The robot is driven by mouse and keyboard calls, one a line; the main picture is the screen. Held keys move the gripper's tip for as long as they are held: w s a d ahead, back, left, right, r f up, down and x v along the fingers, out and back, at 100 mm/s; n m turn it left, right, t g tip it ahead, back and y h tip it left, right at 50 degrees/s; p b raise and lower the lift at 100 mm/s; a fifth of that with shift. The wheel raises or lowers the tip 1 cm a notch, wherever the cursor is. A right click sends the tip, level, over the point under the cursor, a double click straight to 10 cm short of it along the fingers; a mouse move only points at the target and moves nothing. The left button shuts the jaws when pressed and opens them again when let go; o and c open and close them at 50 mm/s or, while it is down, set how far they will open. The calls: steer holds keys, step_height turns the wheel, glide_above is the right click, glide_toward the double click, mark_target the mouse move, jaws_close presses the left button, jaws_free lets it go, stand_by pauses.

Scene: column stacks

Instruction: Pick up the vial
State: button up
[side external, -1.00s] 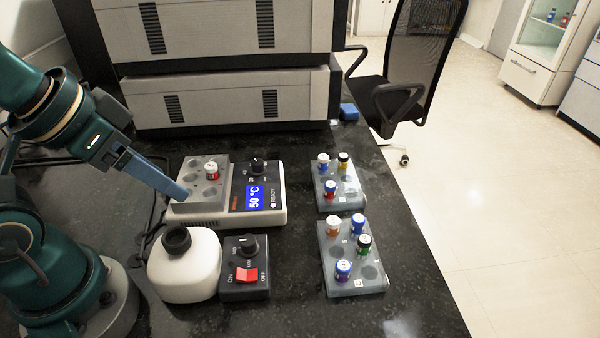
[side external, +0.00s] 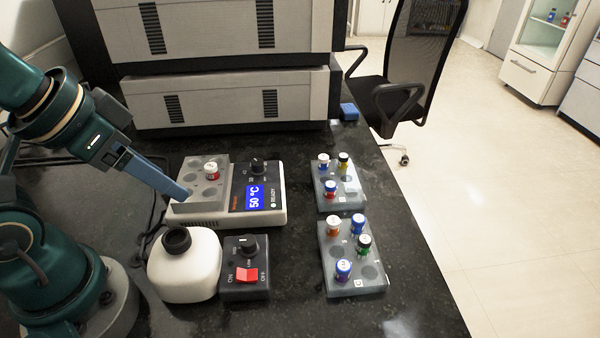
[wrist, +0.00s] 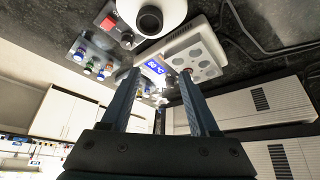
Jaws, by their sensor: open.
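A white-capped vial with a red label (side external: 211,170) stands upright in the grey block (side external: 190,208) of the heater, whose other visible wells are empty. My gripper (side external: 186,194) is near the front left part of the block, left of and nearer the camera than the red-labelled vial. In the wrist view my gripper (wrist: 159,72) has its two fingers apart with nothing held between them. Contact with the block cannot be told.
The heater display (side external: 257,197) reads 50 °C. A white bottle with a black cap (side external: 190,268) and a switch box with a red rocker (side external: 246,276) stand in front of the heater. Large grey instruments (side external: 220,100) stand behind. The counter between heater and racks is clear.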

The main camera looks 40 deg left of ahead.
steer(key=g, duration=0.4)
glide_above(210, 165)
steer(key=shift+s+d+f, duration=0.1)
steer(key=shift+s+f, duration=0.05)
steer(key=shift+f, duration=0.4)
steer(key=shift+s+d+f, duration=0.1)
steer(key=shift+s+f, duration=0.05)
steer(key=shift+f, duration=0.4)
steer(key=shift+a+f, duration=0.15)
steer(key=shift+f, duration=0.55)
steer(key=shift+w+f, duration=0.15)
steer(key=shift+f, duration=0.9)
steer(key=shift+w+f, duration=0.1)
steer(key=shift+f, duration=0.9)
steer(key=shift+c, duration=0.4)
jaws_close()
